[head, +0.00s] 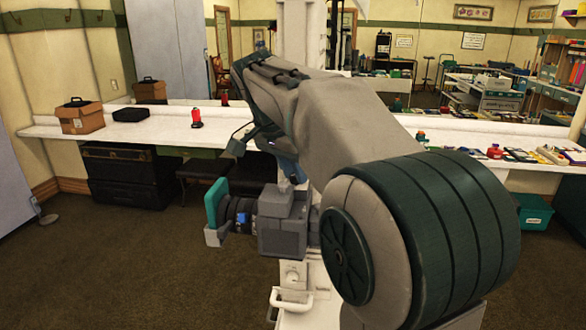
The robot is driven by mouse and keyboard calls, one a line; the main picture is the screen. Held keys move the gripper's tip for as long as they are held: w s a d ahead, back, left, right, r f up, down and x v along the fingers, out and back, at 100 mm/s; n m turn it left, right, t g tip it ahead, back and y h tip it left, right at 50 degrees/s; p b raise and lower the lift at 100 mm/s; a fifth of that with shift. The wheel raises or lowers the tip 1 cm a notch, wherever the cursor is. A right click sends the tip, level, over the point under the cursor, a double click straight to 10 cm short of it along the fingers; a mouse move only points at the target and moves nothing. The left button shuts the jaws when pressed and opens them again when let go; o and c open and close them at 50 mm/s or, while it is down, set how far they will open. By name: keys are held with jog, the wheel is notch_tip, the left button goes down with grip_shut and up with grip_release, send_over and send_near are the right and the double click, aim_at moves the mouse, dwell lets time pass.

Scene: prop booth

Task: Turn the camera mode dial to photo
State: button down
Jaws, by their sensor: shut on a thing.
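A grey camera (283,230) sits in the middle of the head view on a white stand (293,275). Its black lens (238,215) with a blue mark points left, and a teal piece stands in front of the lens. My arm comes from the right and bends down over the camera. My gripper (291,172), small and mostly hidden behind my arm, is at the camera's top and is shut on the mode dial. The dial itself is hidden by the gripper and arm, so its setting cannot be read.
A long white counter (60,132) runs behind the camera. It bears a brown box (80,117), a black case (131,115) and a red item (196,118) at left, and several small items at right. Dark trunks (125,175) stand below. The carpet at lower left is clear.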

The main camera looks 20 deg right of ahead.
dwell(0.3)
jog(key=c, duration=1.2)
grip_release()
jog(key=shift+c, duration=0.2)
jog(key=v, duration=1.4)
jog(key=shift+p, duration=0.45)
